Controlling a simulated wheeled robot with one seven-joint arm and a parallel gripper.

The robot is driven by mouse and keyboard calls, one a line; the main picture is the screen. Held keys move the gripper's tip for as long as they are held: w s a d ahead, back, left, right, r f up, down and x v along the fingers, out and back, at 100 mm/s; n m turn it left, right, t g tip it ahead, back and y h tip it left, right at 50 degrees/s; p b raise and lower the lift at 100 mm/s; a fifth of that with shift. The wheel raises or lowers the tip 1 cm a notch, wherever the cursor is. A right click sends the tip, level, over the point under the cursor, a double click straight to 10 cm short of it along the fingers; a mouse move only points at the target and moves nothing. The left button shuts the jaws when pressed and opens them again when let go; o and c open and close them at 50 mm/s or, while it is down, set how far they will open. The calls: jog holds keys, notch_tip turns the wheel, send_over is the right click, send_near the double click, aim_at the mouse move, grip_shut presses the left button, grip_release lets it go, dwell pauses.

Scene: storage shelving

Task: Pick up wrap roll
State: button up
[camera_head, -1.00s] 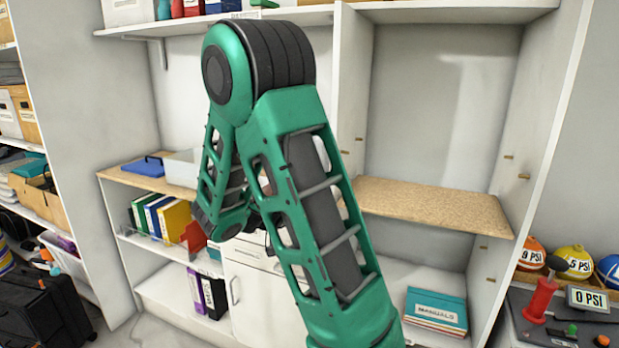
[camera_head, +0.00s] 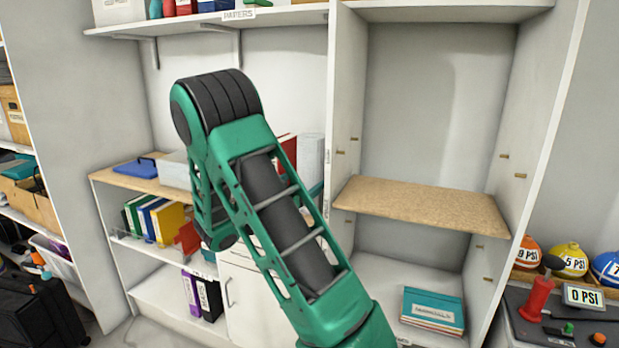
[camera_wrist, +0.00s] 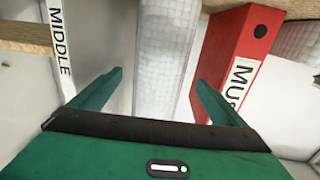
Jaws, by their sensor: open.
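A whitish, finely textured upright roll (camera_wrist: 165,55), which looks like the wrap roll, shows in the wrist view straight ahead of my gripper (camera_wrist: 159,79). My gripper is open, with one green finger on each side of the roll in the picture; I cannot tell how far the roll lies between them, and no grip on it shows. In the head view, a pale textured roll (camera_head: 310,155) stands on the wooden shelf, right of a red binder (camera_head: 287,150). My arm hides my gripper and the roll's surroundings there.
The red binder (camera_wrist: 238,60) stands close to the right finger in the wrist view. A panel edge with a "MIDDLE" label (camera_wrist: 60,45) is at the left. In the head view, a bare wooden shelf (camera_head: 420,205) is at the right, and a white box (camera_head: 175,170) stands left of my arm.

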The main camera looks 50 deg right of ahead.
jog(key=shift+x, duration=1.1)
jog(key=x, duration=0.4)
jog(key=shift+r, duration=0.35)
jog(key=shift+w+d, duration=0.15)
jog(key=shift+d, duration=0.35)
jog(key=c, duration=1.2)
